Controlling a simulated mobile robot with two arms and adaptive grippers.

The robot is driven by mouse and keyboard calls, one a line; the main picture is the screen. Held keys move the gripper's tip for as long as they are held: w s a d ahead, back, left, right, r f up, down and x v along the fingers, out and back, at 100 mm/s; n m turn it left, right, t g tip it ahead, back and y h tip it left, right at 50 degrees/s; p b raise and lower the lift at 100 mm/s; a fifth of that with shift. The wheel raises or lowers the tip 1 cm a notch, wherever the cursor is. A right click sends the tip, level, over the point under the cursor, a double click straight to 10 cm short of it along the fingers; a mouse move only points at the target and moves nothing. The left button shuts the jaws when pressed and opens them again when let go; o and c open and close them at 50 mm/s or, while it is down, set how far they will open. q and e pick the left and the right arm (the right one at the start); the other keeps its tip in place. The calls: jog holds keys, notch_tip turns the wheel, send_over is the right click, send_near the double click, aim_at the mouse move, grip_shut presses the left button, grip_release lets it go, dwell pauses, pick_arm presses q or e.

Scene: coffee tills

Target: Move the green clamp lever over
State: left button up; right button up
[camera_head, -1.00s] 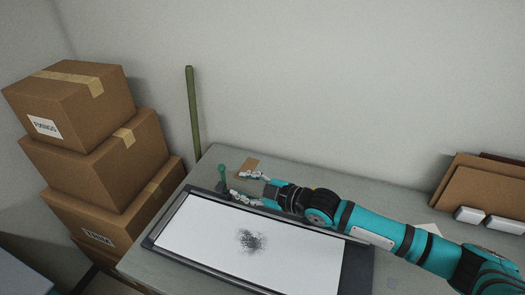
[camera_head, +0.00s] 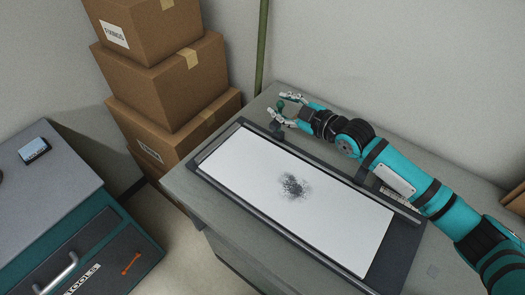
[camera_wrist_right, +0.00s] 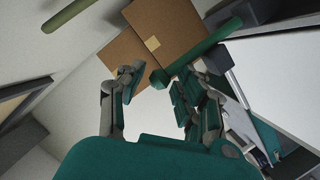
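The green clamp lever (camera_head: 280,104) stands at the far left corner of the dark-framed board (camera_head: 222,141), on a dark clamp base (camera_head: 276,127). In the right wrist view the lever (camera_wrist_right: 200,51) is a green bar with a rounded end, slanting across the fingertips. My right gripper (camera_head: 279,105) is open, with one finger on either side of the lever's top in the head view. The wrist view also shows the gripper (camera_wrist_right: 157,82) with its fingers apart; I cannot tell whether either touches the lever. My left gripper is out of view.
A white sheet with a dark smudge (camera_head: 294,186) covers the board on the grey table (camera_head: 215,213). Stacked cardboard boxes (camera_head: 165,85) stand left of it, by a green pole (camera_head: 262,45). A tool cabinet (camera_head: 85,240) stands at the lower left.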

jog(key=c, duration=0.6)
jog(key=s+p, duration=0.1)
jog(key=s+a+p, duration=0.1)
jog(key=shift+s+a+f+p, duration=0.3)
jog(key=shift+p, duration=0.05)
jog(key=shift+s, duration=0.1)
jog(key=shift+s+a+f+p, duration=0.25)
jog(key=shift+s+a+f, duration=0.1)
jog(key=shift+s, duration=0.2)
jog(key=shift+s+a+f+p, duration=0.25)
jog(key=shift+s+a+f, duration=0.1)
jog(key=shift+s, duration=0.15)
jog(key=shift+f, duration=0.1)
